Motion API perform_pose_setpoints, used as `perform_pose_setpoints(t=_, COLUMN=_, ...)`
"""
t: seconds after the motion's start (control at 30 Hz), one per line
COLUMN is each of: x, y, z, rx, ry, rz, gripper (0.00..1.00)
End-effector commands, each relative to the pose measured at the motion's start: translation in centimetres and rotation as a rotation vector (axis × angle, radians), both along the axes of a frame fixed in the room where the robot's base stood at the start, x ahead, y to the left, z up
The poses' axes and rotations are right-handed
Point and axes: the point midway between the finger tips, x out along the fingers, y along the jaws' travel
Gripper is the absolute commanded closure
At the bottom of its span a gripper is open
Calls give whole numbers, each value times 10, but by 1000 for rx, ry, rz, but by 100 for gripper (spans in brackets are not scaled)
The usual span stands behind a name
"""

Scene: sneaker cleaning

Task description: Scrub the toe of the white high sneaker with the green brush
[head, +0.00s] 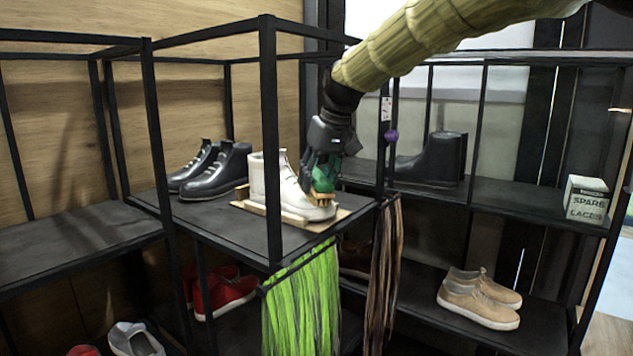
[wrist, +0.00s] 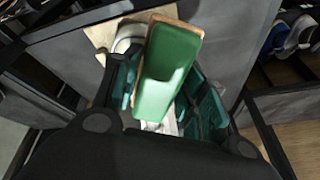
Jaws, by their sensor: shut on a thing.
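The white high sneaker (head: 287,184) stands on a light wooden board (head: 318,226) on the upper shelf, its toe pointing right in the head view. My gripper (head: 322,170) is shut on the green brush (head: 323,178) just above the sneaker's toe. The brush's yellowish bristles (head: 320,197) point down and appear to touch the toe, though I cannot be sure of contact. In the wrist view the green brush (wrist: 167,70) lies between the fingers and hides most of the sneaker; part of its white toe (wrist: 128,38) shows beside it.
Black shoes (head: 215,172) stand left of the sneaker, and a black boot (head: 433,160) stands behind at right. Black frame posts (head: 269,130) rise close around the shelf. Green laces (head: 303,305) and brown laces (head: 383,270) hang at its front. A laces box (head: 586,199) sits far right.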

Motion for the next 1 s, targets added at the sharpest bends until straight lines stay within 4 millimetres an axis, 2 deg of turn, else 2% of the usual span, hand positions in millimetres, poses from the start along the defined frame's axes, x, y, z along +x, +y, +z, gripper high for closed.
perform_pose_setpoints(t=0.03, x=0, y=-1, z=7, rx=0, ry=-1, rz=0, gripper=87)
perform_pose_setpoints(t=0.53, x=-6, y=-8, z=40, rx=0, ry=-1, rz=0, gripper=87)
perform_pose_setpoints(t=1.0, x=-6, y=-9, z=47, rx=1, ry=-2, rz=0, gripper=87)
